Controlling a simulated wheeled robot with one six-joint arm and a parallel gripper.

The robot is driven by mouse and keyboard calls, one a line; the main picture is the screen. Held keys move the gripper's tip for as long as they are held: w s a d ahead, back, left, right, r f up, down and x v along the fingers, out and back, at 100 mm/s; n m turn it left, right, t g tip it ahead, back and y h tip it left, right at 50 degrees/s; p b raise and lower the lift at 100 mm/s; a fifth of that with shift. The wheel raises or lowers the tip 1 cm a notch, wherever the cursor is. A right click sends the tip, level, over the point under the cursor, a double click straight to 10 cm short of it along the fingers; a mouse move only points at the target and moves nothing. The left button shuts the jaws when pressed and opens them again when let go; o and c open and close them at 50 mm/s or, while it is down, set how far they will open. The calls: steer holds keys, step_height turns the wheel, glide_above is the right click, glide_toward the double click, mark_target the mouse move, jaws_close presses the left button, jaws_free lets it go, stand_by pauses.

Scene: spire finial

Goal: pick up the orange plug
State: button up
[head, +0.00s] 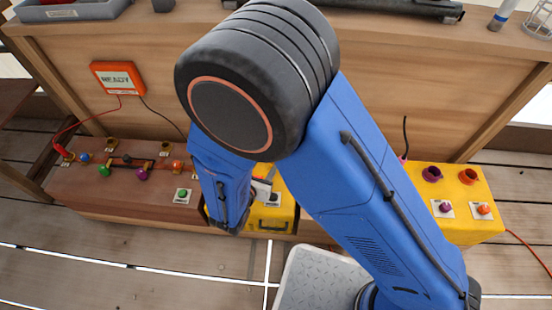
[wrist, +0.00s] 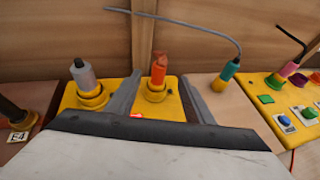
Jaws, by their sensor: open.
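The orange plug (wrist: 159,66) stands upright in a yellow ring socket (wrist: 155,92) on a yellow block, in the wrist view. My gripper (wrist: 159,78) is open and empty, with one finger on each side of the plug in the picture. I cannot tell whether the fingertips reach as far as the plug. In the head view my gripper (head: 262,186) shows only partly beside my blue arm, above the yellow block (head: 268,214). The plug is hidden there behind my arm.
A grey plug (wrist: 82,74) stands left of the orange one in its own yellow ring. A teal plug (wrist: 229,72) with a grey cable stands to the right, then a pink plug (wrist: 289,68). A wooden panel (head: 400,95) rises behind. A READY sign (head: 118,77) is at left.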

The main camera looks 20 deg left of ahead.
steer(key=shift+f+x, duration=0.15)
steer(key=shift+x, duration=2.85)
steer(key=shift+f+x, duration=0.15)
steer(key=shift+x, duration=2.85)
steer(key=shift+s, duration=0.15)
jaws_close()
